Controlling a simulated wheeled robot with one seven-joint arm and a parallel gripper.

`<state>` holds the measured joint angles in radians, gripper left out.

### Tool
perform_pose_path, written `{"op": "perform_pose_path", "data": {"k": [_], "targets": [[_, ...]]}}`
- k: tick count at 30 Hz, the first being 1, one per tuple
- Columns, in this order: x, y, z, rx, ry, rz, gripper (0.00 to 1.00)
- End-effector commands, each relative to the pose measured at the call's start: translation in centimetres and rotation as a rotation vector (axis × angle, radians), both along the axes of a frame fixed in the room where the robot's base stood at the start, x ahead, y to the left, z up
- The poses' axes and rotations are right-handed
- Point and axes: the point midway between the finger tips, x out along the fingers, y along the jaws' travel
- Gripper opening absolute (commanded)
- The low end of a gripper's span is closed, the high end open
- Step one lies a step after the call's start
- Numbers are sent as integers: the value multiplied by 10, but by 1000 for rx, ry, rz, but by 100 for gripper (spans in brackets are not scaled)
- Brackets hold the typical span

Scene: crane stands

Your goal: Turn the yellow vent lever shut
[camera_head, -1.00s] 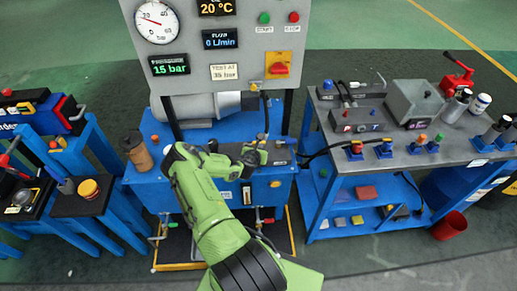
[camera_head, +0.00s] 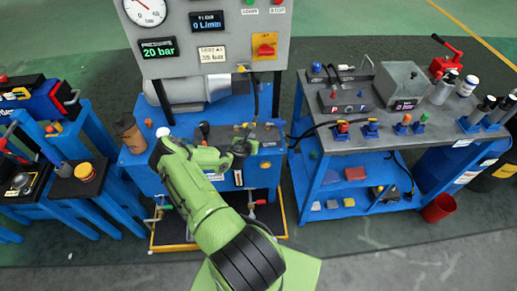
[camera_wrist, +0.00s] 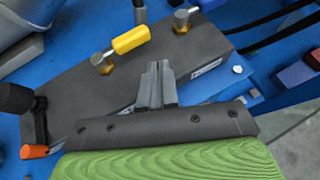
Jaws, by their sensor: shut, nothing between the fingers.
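The yellow vent lever (camera_wrist: 131,40) shows in the wrist view on a dark grey block (camera_wrist: 75,88). It slants from a brass fitting (camera_wrist: 103,65) up toward a second fitting (camera_wrist: 182,20). My gripper (camera_wrist: 156,68) is shut and empty, its fingertips just below and right of the lever in the picture. A small gap shows between them; I cannot tell their height difference.
Behind the bench, the gauge panel (camera_head: 180,65) shows 20 bar. A grey-topped bench (camera_head: 390,150) with fittings is at right. Black hoses (camera_wrist: 275,35) run beyond the block.

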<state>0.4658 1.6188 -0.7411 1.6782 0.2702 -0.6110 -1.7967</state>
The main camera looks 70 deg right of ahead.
Motion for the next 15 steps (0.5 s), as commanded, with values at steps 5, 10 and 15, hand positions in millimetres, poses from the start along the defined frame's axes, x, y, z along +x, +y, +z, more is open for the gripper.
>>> {"op": "perform_pose_path", "data": {"k": [5, 10, 15], "targets": [[-14, 25, 18, 2, 5, -3, 0], [-27, 51, 35, 2, 4, -2, 0], [-37, 70, 46, 1, 3, -3, 0]]}}
